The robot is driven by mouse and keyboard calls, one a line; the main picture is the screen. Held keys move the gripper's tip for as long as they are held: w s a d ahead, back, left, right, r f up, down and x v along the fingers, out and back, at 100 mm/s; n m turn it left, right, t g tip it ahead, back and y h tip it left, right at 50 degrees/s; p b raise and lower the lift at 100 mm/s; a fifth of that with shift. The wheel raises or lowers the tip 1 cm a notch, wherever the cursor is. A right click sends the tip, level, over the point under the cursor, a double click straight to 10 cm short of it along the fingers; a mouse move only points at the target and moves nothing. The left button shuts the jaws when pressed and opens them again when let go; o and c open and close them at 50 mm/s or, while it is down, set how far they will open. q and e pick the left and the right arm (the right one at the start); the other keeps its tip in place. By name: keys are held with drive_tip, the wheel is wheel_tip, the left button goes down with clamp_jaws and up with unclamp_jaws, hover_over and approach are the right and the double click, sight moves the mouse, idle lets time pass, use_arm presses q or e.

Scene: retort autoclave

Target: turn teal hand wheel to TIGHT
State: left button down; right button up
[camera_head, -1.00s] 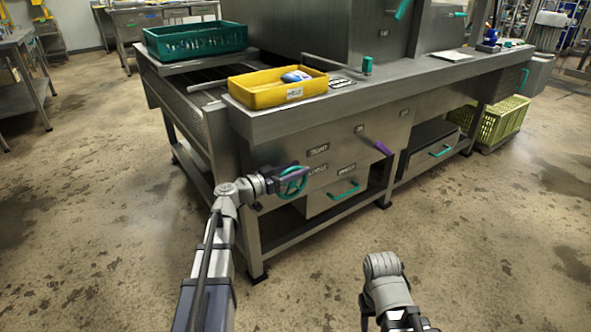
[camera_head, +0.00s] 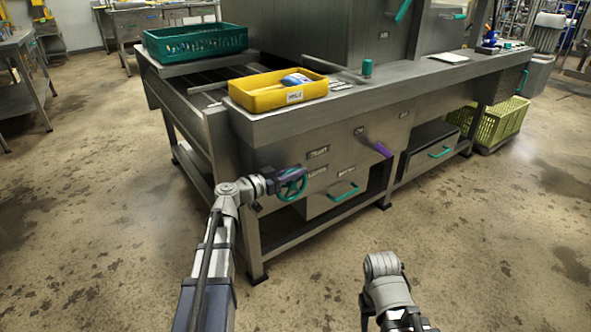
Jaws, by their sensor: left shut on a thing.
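The teal hand wheel (camera_head: 293,187) stands out from the front of the steel bench, at the left of its panel. My left gripper (camera_head: 283,177) is at the wheel's left and upper rim, shut on the wheel. The gripper hides part of the rim. A label that seems to read TIGHT (camera_head: 318,153) is above and right of the wheel, and another label (camera_head: 317,171) is just right of it.
A purple lever (camera_head: 383,150) juts from the panel right of the wheel. A drawer with a teal handle (camera_head: 343,192) is below. A yellow tray (camera_head: 262,101) and a green crate (camera_head: 190,50) stand on top. The floor in front is clear.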

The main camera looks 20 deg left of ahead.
use_arm(q)
drive_tip(key=g+y+p, duration=0.1)
drive_tip(key=p, duration=0.2)
drive_tip(key=w+d+g+y+p, duration=0.1)
drive_tip(key=g+p, duration=0.1)
drive_tip(key=p, duration=0.1)
drive_tip(key=shift+w+y, duration=0.1)
drive_tip(key=shift+y, duration=0.2)
drive_tip(key=shift+d+f+g+p, duration=0.1)
drive_tip(key=shift+f+g+p, duration=0.15)
drive_tip(key=shift+g+p, duration=0.25)
drive_tip(key=shift+w+f+y, duration=0.1)
drive_tip(key=shift+f+y, duration=0.2)
drive_tip(key=shift+f, duration=0.05)
drive_tip(key=c, duration=0.8)
unclamp_jaws()
drive_tip(key=shift+p+v, duration=1.95)
drive_tip(key=shift+v, duration=1.65)
drive_tip(key=shift+r, duration=0.2)
